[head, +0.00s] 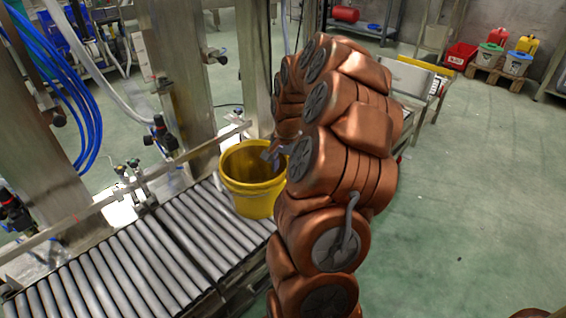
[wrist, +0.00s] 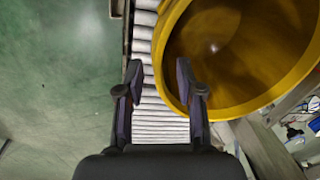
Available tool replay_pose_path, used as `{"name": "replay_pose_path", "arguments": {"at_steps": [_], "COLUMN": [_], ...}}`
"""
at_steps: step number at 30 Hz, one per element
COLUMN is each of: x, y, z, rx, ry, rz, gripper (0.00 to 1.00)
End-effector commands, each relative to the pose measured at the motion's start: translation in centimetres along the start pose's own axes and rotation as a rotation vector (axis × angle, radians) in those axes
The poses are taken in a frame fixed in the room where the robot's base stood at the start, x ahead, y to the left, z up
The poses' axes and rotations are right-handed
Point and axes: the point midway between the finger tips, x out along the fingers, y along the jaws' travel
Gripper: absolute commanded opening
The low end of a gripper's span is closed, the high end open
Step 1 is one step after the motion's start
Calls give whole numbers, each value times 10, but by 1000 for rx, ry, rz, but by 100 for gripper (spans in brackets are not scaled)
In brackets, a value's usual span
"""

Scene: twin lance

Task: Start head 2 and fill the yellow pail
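The yellow pail (head: 237,187) stands upright on the roller conveyor (head: 120,273), open at the top. Its inside looks dark amber, and I cannot tell how full it is. My gripper (head: 272,156) is at the pail's right rim in the head view, partly hidden by my arm. In the wrist view my gripper (wrist: 158,78) is open with a gap between its fingers. The pail (wrist: 172,85) fills the upper right there, and the right finger overlaps its rim; contact is unclear. Black-and-red valve fittings (head: 160,133) sit by the steel columns; no head number is readable.
A steel guide rail (head: 120,195) runs along the conveyor's far side. Blue hoses (head: 75,85) hang at the left. Red, green and blue containers (head: 490,57) stand on a pallet at the back right. The green floor (head: 475,190) at right is clear.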

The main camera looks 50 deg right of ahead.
Motion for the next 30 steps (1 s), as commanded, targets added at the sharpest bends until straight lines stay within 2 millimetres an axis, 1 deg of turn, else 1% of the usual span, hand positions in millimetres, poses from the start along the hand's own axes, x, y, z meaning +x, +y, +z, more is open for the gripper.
{"name": "replay_pose_path", "arguments": {"at_steps": [1,6,10,17,27,30], "x": [10,30,36,36,36,36], "y": [0,1,0,0,0,0], "z": [0,1,1,1,1,1], "rx": [0,-2,-2,-2,-2,-2], "ry": [-2,-3,-2,-1,-1,-1], "rz": [1,4,3,2,2,2], "gripper": [37,37,37,37,1,0]}}
